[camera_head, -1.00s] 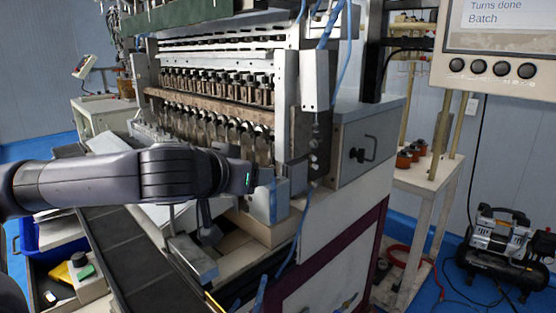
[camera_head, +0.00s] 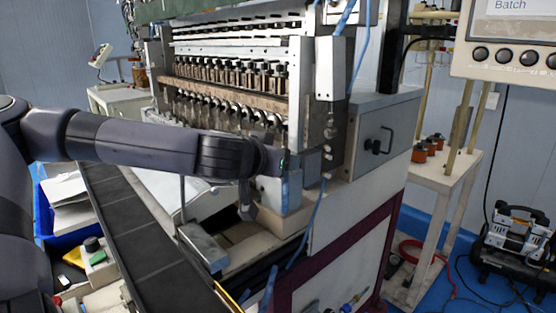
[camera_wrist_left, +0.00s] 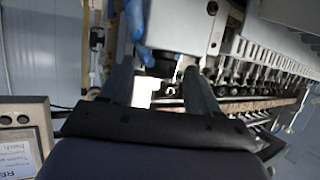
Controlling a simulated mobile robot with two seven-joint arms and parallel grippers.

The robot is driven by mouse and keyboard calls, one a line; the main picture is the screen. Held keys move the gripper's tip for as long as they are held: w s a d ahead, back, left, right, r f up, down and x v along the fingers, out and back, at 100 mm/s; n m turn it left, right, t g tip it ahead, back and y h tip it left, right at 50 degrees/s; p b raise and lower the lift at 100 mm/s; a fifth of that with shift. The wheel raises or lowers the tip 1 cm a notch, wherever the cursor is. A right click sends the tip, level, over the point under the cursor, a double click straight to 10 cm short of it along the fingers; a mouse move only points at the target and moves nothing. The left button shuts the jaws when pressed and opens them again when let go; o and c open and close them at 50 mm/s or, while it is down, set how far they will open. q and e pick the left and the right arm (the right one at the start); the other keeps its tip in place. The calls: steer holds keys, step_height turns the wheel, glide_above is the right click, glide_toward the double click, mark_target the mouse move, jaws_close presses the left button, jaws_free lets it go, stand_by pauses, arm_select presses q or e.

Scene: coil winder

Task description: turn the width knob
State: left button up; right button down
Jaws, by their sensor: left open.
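A row of several black knobs (camera_head: 503,57) sits on the beige control panel (camera_head: 462,60) under its screen, at the top right of the head view. Labels that would single out the width knob cannot be read. Two of the knobs (camera_wrist_left: 22,119) also show at the lower left of the wrist view. My left gripper (camera_wrist_left: 165,85) is open, with nothing between its fingers, and points toward the machine. In the head view my left wrist is in front of the machine's lower front corner, well left of the panel and apart from it. The fingertips are unclear there.
The winding machine (camera_head: 375,150) fills the middle, with a row of bobbins and a blue hose at its near corner. A white stand (camera_head: 440,165) with orange coils is to the right. An air compressor (camera_head: 515,240) stands on the blue floor. A dark conveyor (camera_head: 135,225) runs below my arm.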

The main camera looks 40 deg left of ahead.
arm_select(q)
steer(key=shift+w+f, duration=0.1)
steer(key=shift+w, duration=0.15)
steer(key=c, duration=1)
steer(key=shift+a+r+m+h+p, duration=0.3)
steer(key=shift+m+h+p, duration=0.25)
steer(key=shift+p, duration=0.3)
steer(key=shift+c, duration=0.2)
steer(key=shift+a+m+h+p, duration=0.15)
steer(key=shift+m+h+p, duration=0.15)
steer(key=shift+p, duration=0.5)
steer(key=m+h+p, duration=0.2)
steer(key=p, duration=0.4)
steer(key=shift+f+t+h, duration=0.15)
steer(key=shift+t+h, duration=0.1)
steer(key=shift+t, duration=0.05)
steer(key=shift+s+a+f+m+h+p, duration=0.1)
steer(key=shift+f+m+h+p, duration=0.05)
steer(key=shift+m+h+p, duration=0.3)
steer(key=shift+f+m+h, duration=0.2)
steer(key=shift+m+h, duration=0.2)
steer(key=shift+h, duration=0.15)
steer(key=shift+r+h, duration=0.15)
steer(key=shift+h, duration=0.15)
